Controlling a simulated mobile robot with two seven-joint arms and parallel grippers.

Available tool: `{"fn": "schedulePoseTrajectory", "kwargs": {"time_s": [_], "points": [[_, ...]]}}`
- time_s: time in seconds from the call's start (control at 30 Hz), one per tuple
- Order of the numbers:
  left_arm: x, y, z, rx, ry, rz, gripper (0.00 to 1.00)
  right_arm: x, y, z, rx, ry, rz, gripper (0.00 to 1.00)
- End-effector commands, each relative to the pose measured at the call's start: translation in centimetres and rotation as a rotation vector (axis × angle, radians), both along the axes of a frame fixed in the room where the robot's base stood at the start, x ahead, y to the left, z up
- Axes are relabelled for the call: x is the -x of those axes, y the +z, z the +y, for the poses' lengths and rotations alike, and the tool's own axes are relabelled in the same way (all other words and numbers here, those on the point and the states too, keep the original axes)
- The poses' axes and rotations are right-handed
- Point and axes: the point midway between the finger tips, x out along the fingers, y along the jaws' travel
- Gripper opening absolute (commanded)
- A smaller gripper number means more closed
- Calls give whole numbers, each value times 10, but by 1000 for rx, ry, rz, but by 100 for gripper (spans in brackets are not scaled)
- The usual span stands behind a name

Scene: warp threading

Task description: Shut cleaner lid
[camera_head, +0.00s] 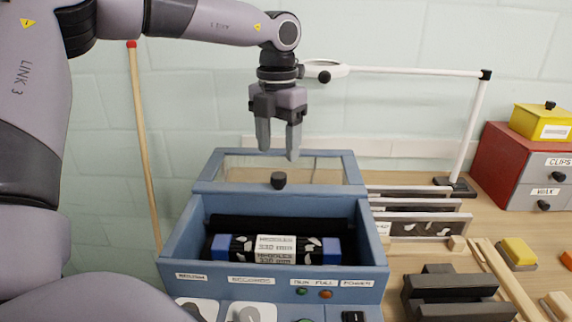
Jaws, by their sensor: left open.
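The cleaner is a blue box (176,246) with its top open. Its lid (207,172), a blue frame with a clear pane and a black knob (278,180), is raised at the back of the box. A dark roller with blue ends and a white label (276,248) lies inside. My left gripper (278,150) points down with its fingers apart and empty, above the lid and behind the knob in the picture. Whether a finger touches the lid cannot be told. My right gripper is not in view.
Framed panels (420,205) stand in a rack right of the box. Dark blocks (450,290) and a yellow block (518,251) lie on the wooden bench. A red and grey drawer cabinet (510,165) and a white lamp arm (400,71) are at the back right. A wooden pole (143,140) stands left.

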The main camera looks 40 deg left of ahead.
Motion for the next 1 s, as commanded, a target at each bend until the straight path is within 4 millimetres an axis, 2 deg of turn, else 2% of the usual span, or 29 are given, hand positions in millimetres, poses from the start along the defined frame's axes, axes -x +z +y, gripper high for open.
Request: {"fn": "schedulePoseTrajectory", "kwargs": {"time_s": [0.2, 0.33, 0.5, 0.73, 0.9, 0.93, 1.0], "points": [[1, -35, 0, 4, 0, 6, 60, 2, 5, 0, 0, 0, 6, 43], [1, -51, 0, 2, 0, 5, 60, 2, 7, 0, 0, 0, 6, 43], [1, -60, 0, 1, 0, 2, 60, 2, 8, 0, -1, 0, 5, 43], [1, -61, 0, 2, 0, 1, 60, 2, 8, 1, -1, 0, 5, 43], [0, -61, 0, 2, 0, 1, 5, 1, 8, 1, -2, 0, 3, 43], [0, -61, 0, 2, 0, 1, 0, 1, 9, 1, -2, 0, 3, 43], [0, -61, 0, 2, 0, 1, 0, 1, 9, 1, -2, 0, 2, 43]]}}
